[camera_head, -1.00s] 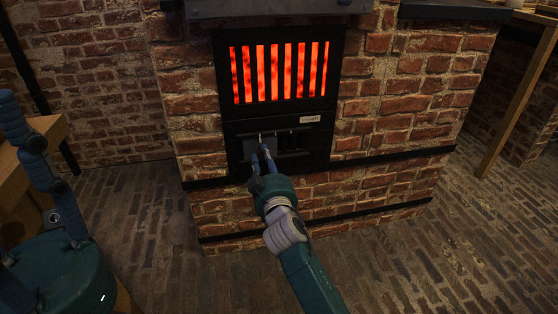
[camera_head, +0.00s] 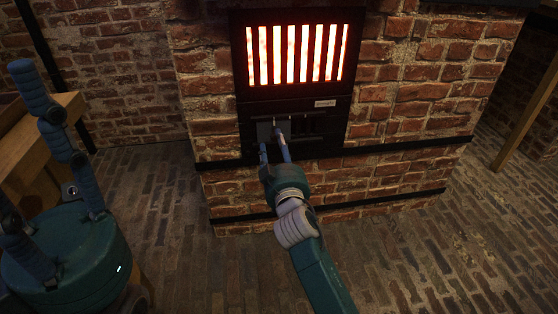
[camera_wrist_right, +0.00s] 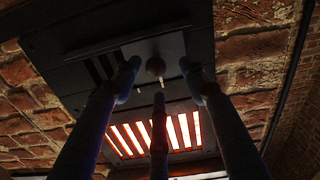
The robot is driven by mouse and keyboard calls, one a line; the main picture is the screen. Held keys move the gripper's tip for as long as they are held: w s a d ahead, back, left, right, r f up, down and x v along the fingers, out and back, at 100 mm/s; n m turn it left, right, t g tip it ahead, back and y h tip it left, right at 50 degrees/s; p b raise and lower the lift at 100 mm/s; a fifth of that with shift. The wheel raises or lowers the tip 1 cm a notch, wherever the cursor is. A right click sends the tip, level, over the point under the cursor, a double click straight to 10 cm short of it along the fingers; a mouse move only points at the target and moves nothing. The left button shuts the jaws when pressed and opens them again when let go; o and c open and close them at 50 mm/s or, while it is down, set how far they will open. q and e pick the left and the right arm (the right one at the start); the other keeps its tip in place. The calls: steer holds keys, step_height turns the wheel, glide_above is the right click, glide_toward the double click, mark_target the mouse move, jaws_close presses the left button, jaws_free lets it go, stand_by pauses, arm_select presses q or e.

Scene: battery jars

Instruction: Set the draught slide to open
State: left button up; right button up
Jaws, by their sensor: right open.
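The draught slide is a grey plate (camera_head: 264,133) low on the left of the black furnace panel. In the right wrist view the plate (camera_wrist_right: 172,45) carries a round knob (camera_wrist_right: 155,66), and dark slots lie uncovered to its left. My right gripper (camera_head: 272,140) is at the slide with its fingers spread. In the right wrist view its fingertips (camera_wrist_right: 158,68) stand around the knob, with gaps showing. I cannot tell whether any finger touches the knob. My left gripper (camera_head: 62,170) is at the left edge, away from the furnace, partly cut off.
The glowing grate (camera_head: 297,54) is directly above the slide. A small label plate (camera_head: 325,103) is at the panel's right. Black rails cross the brick furnace front (camera_head: 400,120). A wooden table (camera_head: 35,140) stands at the left.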

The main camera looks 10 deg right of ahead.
steer(key=s, duration=0.9)
steer(key=shift+s+a, duration=0.2)
steer(key=shift+a, duration=0.05)
steer(key=shift+r, duration=0.1)
